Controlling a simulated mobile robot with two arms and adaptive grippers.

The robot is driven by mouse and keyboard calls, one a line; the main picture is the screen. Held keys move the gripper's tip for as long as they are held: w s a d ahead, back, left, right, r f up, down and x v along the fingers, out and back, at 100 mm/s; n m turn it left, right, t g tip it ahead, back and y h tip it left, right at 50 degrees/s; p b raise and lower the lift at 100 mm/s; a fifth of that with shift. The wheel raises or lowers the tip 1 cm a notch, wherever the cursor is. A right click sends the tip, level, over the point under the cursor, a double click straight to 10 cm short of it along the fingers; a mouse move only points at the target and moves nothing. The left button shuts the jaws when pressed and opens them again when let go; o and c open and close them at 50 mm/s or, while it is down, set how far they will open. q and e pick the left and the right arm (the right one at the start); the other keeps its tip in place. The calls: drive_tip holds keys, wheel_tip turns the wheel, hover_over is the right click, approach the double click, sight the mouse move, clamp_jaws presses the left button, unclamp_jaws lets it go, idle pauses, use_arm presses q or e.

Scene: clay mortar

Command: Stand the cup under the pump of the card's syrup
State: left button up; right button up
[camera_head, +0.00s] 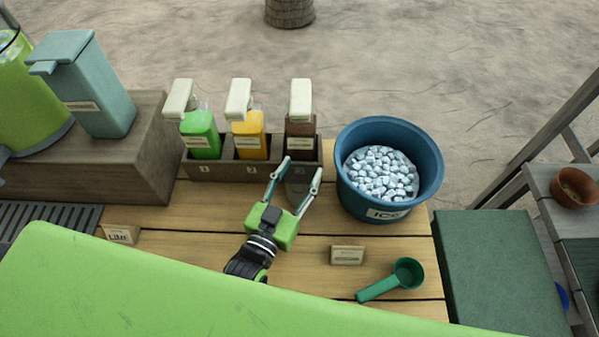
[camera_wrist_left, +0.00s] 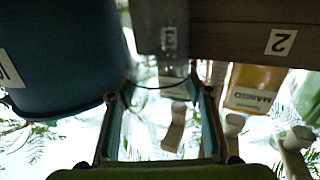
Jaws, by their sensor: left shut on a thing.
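The clear cup (camera_head: 299,188) is between the fingers of my left gripper (camera_head: 296,176), which is shut on it. It stands in front of the brown syrup bottle (camera_head: 300,140), at the rack's right-hand slot. In the left wrist view the see-through cup (camera_wrist_left: 160,62) shows the label 3 behind it. The wooden rack (camera_head: 225,171) also holds a green bottle (camera_head: 201,143) and an orange bottle (camera_head: 248,146), all with cream pumps. A small card (camera_head: 347,255) lies on the table; its text is too small to read. Whether the cup touches the table is unclear. My right gripper is not in view.
A blue ice bucket (camera_head: 428,165) stands close right of the cup. A green scoop (camera_head: 408,272) lies near the front. A teal dispenser (camera_head: 100,100) stands on a wooden block at left. Another label (camera_head: 121,233) sits near the dark grate.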

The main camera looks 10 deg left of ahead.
use_arm(q)
drive_tip(key=shift+f, duration=0.15)
drive_tip(key=o, duration=1)
drive_tip(key=shift+o, duration=0.2)
drive_tip(key=s+a+b, duration=0.1)
drive_tip(key=s+a, duration=0.1)
drive_tip(key=s, duration=0.9)
drive_tip(key=shift+s+r, duration=0.2)
drive_tip(key=shift+s, duration=0.2)
drive_tip(key=shift+a+f, duration=0.1)
